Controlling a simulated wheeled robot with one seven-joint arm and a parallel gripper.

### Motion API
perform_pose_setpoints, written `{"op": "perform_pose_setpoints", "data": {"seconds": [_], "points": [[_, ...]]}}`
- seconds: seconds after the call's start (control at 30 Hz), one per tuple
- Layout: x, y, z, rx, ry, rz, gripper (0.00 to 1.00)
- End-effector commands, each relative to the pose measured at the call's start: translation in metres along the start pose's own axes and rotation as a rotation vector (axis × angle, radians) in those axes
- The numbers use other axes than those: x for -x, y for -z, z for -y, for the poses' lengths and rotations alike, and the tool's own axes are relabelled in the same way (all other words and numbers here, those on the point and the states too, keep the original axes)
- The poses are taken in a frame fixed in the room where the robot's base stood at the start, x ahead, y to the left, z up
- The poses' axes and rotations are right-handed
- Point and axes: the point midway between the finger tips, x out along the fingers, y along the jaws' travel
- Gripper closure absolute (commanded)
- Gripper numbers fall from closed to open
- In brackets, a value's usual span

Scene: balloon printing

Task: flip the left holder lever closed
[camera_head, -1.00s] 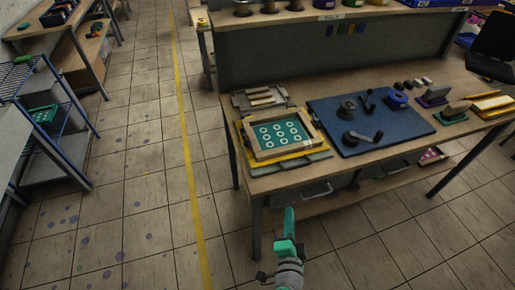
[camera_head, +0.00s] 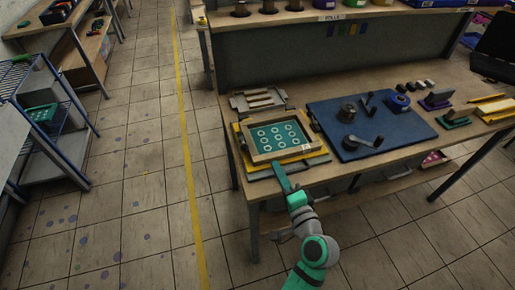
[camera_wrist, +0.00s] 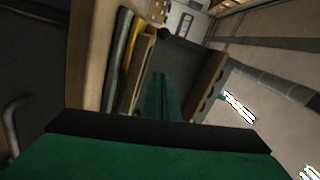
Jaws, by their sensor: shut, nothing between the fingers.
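The printing station has a wooden frame (camera_head: 262,157) around a teal panel with pale rings, on a yellow and grey base at the table's left end. My gripper (camera_head: 277,166) is shut and empty at the front edge of this station; I cannot tell whether it touches. The knob may belong to the left holder lever, but I cannot tell. No holder lever is clear in the head view.
A blue mat (camera_head: 415,132) with dark cranked tools lies to the right of the station. A grey tray (camera_head: 239,103) with wooden bars lies behind it. The table's front edge and a drawer are near my arm.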

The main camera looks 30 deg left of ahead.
Motion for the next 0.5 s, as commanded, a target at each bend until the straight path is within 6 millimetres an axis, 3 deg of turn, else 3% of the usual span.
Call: {"op": "perform_pose_setpoints", "data": {"seconds": [0.27, 0.5], "points": [[0.003, 0.012, -0.003, 0.000, -0.005, -0.024, 1.00], [-0.035, 0.006, -0.001, 0.001, -0.002, -0.010, 1.00]]}}
